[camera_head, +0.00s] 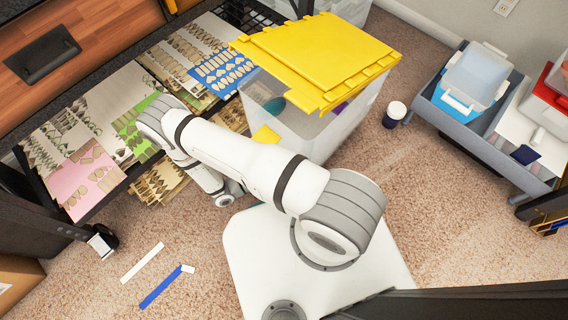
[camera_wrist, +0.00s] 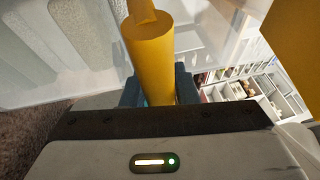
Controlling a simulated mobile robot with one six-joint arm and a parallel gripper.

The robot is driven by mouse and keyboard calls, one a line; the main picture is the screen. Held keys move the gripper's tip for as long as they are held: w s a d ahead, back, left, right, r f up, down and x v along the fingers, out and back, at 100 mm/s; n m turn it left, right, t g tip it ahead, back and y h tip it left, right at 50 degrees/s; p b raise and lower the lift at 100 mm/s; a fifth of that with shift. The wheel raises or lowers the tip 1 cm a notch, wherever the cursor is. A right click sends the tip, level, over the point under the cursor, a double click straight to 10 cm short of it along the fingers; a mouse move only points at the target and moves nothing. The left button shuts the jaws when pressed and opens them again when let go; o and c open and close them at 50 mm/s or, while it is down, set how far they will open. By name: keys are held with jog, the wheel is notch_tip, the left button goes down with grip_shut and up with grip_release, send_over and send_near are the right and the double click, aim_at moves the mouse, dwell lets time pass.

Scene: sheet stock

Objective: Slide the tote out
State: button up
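The tote (camera_head: 330,130) is a clear plastic box with a ribbed yellow lid (camera_head: 318,52). It stands on the carpet against the low shelf, and part of its near side is behind my arm. A yellow handle (camera_head: 266,135) shows on its near left side. In the wrist view the yellow handle (camera_wrist: 150,55) runs down between the dark blue fingers of my gripper (camera_wrist: 160,88). The fingers lie close against it on both sides and look shut on it. In the head view my gripper is hidden behind my own arm.
The low shelf (camera_head: 100,125) at left carries sheets of cut parts. A cup (camera_head: 394,114) stands on the carpet right of the tote. A grey cart (camera_head: 470,120) with bins is at the right. White and blue strips (camera_head: 160,288) lie at lower left.

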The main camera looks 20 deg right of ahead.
jog(key=shift+o, duration=0.3)
jog(key=shift+s+d, duration=0.1)
jog(key=shift+s, duration=0.1)
jog(key=a+f+p, duration=0.1)
jog(key=a, duration=0.6)
jog(key=shift+s+a+f, duration=0.2)
jog(key=shift+s+a, duration=0.05)
jog(key=shift+a, duration=0.1)
jog(key=shift+s, duration=0.1)
